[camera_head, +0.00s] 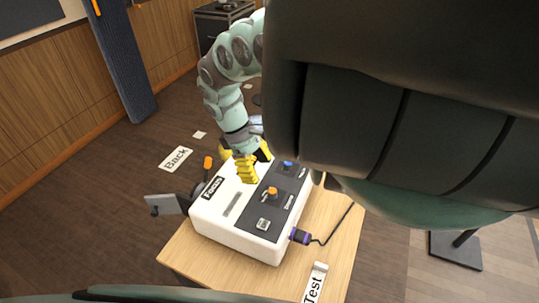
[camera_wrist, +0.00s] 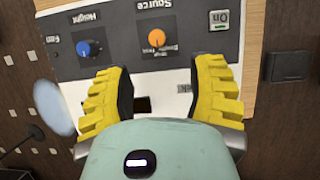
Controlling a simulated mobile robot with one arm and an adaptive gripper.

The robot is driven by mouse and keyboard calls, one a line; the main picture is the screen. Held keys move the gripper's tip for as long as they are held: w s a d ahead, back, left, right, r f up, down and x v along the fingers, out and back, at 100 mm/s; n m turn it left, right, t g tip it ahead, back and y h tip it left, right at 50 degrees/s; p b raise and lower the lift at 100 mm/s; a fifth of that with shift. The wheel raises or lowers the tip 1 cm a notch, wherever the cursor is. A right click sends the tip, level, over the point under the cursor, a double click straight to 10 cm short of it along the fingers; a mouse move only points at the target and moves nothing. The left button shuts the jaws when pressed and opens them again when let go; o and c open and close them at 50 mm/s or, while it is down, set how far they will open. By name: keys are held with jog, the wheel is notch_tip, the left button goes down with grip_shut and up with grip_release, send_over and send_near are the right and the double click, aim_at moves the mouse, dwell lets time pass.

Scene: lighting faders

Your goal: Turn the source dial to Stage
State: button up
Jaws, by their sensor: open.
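The source dial (camera_wrist: 156,38) is an orange knob on the console's black panel. It shows in the wrist view beside an upside-down "Source" label, and in the head view as the orange knob (camera_head: 271,193). The small position words by it are too blurred to read surely, and I cannot tell which one it points at. My gripper (camera_wrist: 161,70) has two ribbed yellow fingers spread wide apart with nothing between them. In the wrist view the dial lies just beyond the gap between the fingertips, untouched. In the head view my gripper (camera_head: 254,164) hangs above the white console (camera_head: 222,222).
A blue "Height" knob (camera_wrist: 90,47) and an "On" button (camera_wrist: 219,19) flank the dial. The console has a slider slot (camera_head: 233,204) by "Focus" and sits on a wooden table (camera_head: 190,255).

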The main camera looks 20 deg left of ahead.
jog(key=d+b+v, duration=0.1)
jog(key=v, duration=0.6)
jog(key=w+a+r+m+y+p, duration=0.1)
jog(key=w+a+r+y+p, duration=0.1)
jog(key=a, duration=0.3)
jog(key=w+a+r+m+y+p, duration=0.1)
jog(key=w+a+r+y+p, duration=0.1)
jog(key=a+y, duration=0.2)
jog(key=w+a+r+m+t+y+p, duration=0.1)
jog(key=w+a+r+y+p, duration=0.1)
jog(key=a, duration=0.4)
jog(key=shift+w+a+y, duration=0.3)
jog(key=shift+y, duration=0.2)
jog(key=shift+r, duration=0.1)
